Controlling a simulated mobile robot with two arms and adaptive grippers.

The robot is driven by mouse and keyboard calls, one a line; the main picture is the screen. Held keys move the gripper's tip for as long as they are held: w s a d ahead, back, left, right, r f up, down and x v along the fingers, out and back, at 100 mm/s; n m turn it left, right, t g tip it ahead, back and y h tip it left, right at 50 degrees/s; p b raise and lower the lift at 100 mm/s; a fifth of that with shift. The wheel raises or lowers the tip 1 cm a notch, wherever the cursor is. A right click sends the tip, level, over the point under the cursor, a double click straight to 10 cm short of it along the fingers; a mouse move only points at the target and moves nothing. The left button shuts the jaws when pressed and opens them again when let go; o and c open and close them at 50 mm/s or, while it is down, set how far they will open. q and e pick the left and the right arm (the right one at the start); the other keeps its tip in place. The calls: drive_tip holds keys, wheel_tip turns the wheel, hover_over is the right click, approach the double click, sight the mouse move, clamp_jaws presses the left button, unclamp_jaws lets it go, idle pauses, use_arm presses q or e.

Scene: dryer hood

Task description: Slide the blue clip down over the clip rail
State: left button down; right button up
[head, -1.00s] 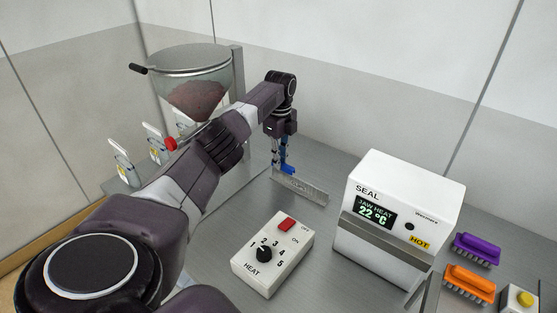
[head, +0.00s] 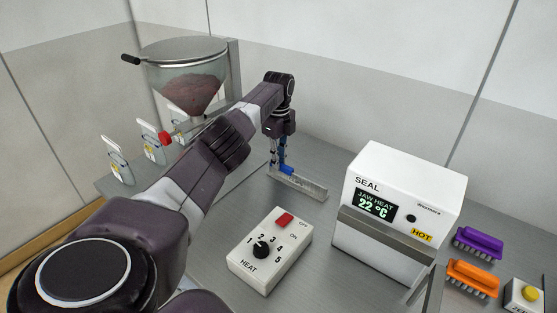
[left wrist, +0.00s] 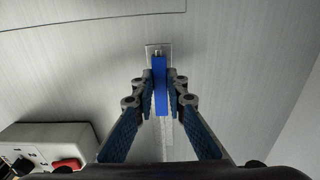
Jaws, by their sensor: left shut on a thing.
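The blue clip (head: 286,169) is between the fingers of my left gripper (head: 279,166), which is shut on it. The metal clip rail (head: 308,188) lies on the bench just under the clip. In the left wrist view the blue clip (left wrist: 160,85) is lined up along the rail (left wrist: 167,135), with one rail end showing beyond it. The clip is at or just above the rail's left part; I cannot tell how far over the rail it sits. My right gripper is out of view.
The heat control box (head: 269,251) and white sealer (head: 403,210) stand in front and to the right. A hopper (head: 190,85) and small bags (head: 117,160) are at the left. Purple (head: 478,243) and orange (head: 471,278) brushes lie at the right.

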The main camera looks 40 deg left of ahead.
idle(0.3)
use_arm(q)
drive_tip(key=c, duration=1.8)
unclamp_jaws()
drive_tip(key=shift+c, duration=0.2)
wheel_tip(320, 180, up, 12)
drive_tip(key=shift+f, duration=0.15)
